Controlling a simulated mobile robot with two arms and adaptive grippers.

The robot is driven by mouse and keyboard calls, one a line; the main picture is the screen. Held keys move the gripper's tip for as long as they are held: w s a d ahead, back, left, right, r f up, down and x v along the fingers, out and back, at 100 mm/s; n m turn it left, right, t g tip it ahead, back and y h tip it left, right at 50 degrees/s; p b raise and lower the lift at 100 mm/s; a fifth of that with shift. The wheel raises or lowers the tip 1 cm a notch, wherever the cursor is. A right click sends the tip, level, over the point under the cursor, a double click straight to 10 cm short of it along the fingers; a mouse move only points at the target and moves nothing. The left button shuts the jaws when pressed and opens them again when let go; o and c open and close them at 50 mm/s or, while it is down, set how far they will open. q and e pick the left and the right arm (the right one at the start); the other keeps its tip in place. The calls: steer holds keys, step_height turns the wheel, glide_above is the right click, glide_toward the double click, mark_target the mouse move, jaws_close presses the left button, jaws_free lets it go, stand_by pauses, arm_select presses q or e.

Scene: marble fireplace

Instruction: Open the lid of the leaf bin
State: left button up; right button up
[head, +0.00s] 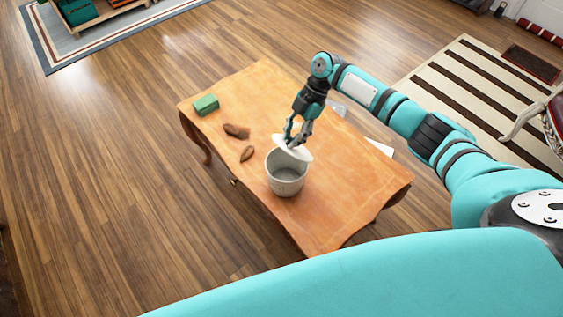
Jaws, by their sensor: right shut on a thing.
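The leaf bin (286,184) is a light grey, round container standing upright on the wooden table, and I can see into it. Its white lid (303,153) is tilted up at the bin's far rim, with the mouth uncovered. I cannot tell whether the lid touches the rim. My right gripper (292,141) comes down from above and is shut on the lid. Two brown leaves, one larger (236,131) and one smaller (247,154), lie on the table left of the bin. My left gripper is not in view.
The orange-brown table (335,200) has bare room to the right and front of the bin. A green block (206,104) sits near its far left corner. White flat items (380,147) are partly hidden behind my right arm. A striped rug (480,95) lies beyond.

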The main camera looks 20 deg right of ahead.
steer(key=shift+r, duration=0.1)
steer(key=shift+o, duration=0.2)
steer(key=shift+w+d+r+y+b, duration=0.1)
steer(key=shift+w+d+y+b, duration=0.1)
steer(key=shift+d+b, duration=0.25)
steer(key=shift+w+d+r+y+b, duration=0.1)
steer(key=shift+d+y+b, duration=0.15)
steer(key=shift+b, duration=0.35)
steer(key=shift+d+r, duration=0.1)
steer(key=shift+r, duration=0.1)
